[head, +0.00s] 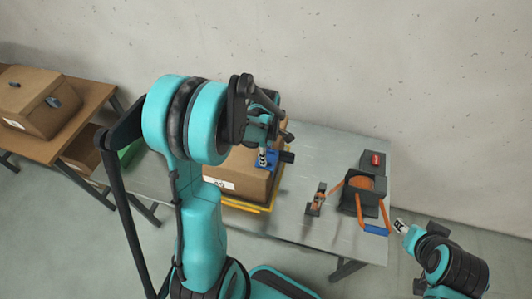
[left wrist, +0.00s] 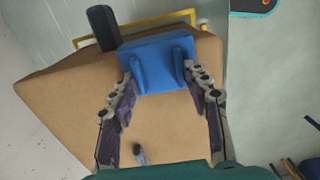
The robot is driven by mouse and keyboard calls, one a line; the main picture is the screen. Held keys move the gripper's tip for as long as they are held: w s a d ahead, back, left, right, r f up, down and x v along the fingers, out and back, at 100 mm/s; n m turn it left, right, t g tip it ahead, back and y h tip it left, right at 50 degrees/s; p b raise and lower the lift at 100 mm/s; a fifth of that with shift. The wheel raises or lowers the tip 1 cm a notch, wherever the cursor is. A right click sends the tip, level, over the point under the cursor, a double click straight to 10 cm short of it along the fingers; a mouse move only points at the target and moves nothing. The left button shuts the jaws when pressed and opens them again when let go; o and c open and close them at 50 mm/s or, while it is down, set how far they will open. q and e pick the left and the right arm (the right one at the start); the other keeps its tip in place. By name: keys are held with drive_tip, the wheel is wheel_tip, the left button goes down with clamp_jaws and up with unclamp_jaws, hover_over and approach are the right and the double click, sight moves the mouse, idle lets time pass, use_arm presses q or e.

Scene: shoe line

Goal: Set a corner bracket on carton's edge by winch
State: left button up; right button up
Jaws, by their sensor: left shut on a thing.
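My left gripper (head: 266,150) is shut on a blue corner bracket (head: 268,160), at the right-hand top edge of the brown carton (head: 262,184). In the left wrist view, the bracket (left wrist: 158,60) sits between the fingertips of the left gripper (left wrist: 160,84), over the carton's (left wrist: 75,100) edge. Whether it touches the carton is unclear. A black cylindrical part (left wrist: 103,28), possibly the winch, is beside the bracket. My right gripper (head: 400,227) is off the table's right end; its jaw opening is too small to judge.
The carton stands on a yellow base (head: 246,207) on the grey table (head: 330,150). Another carton (head: 38,100) is on the brown table at left. Bare tabletop lies behind the ratchet.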

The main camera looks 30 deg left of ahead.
use_arm(q)
drive_tip(key=o, duration=1.6)
drive_tip(key=shift+o, duration=0.2)
wheel_tip(320, 180, up, 7)
drive_tip(key=p, duration=0.4)
drive_tip(key=shift+p, duration=0.4)
